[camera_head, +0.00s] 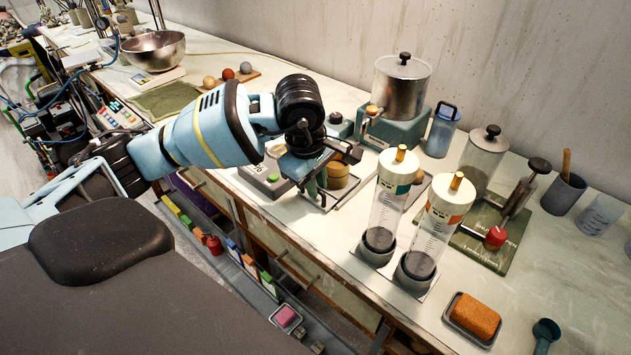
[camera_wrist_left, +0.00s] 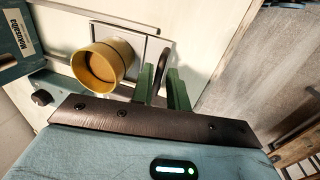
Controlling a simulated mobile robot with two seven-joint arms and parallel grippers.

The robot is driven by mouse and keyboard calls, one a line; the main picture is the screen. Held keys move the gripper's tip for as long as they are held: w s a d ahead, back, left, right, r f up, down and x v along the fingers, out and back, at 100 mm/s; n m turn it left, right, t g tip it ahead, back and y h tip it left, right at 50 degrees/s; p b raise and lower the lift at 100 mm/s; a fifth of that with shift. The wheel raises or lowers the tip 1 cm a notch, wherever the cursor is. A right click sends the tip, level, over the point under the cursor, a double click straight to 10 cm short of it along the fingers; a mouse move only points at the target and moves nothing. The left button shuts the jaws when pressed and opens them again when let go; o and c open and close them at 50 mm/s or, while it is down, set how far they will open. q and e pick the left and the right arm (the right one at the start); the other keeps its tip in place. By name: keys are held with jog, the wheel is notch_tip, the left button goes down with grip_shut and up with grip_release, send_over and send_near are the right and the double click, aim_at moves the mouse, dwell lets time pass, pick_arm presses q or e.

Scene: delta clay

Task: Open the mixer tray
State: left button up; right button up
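The mixer (camera_head: 393,132) has a teal base and a steel pot with a black knob. A pale tray with a thin grey rim (camera_head: 345,199) lies in front of it; an ochre cup (camera_head: 336,174) stands on it. The cup (camera_wrist_left: 103,65) also shows in the left wrist view, beside a dark loop handle (camera_wrist_left: 161,72) at the tray's edge. My left gripper (camera_head: 318,192) is low over the tray's front side. Its green fingers (camera_wrist_left: 163,88) stand apart with the handle between them; contact cannot be told. My right gripper is out of view.
Two clear cylinders with white caps (camera_head: 387,205) (camera_head: 435,232) stand right of the tray. An orange sponge (camera_head: 474,316) lies at front right. The bench front drops to drawers.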

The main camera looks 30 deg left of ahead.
pick_arm(q)
jog(key=shift+o, duration=1.3)
jog(key=shift+r, duration=0.1)
notch_tip(320, 180, up, 8)
jog(key=s, duration=0.1)
jog(key=shift+s+a+f, duration=0.15)
jog(key=shift+s+f, duration=0.1)
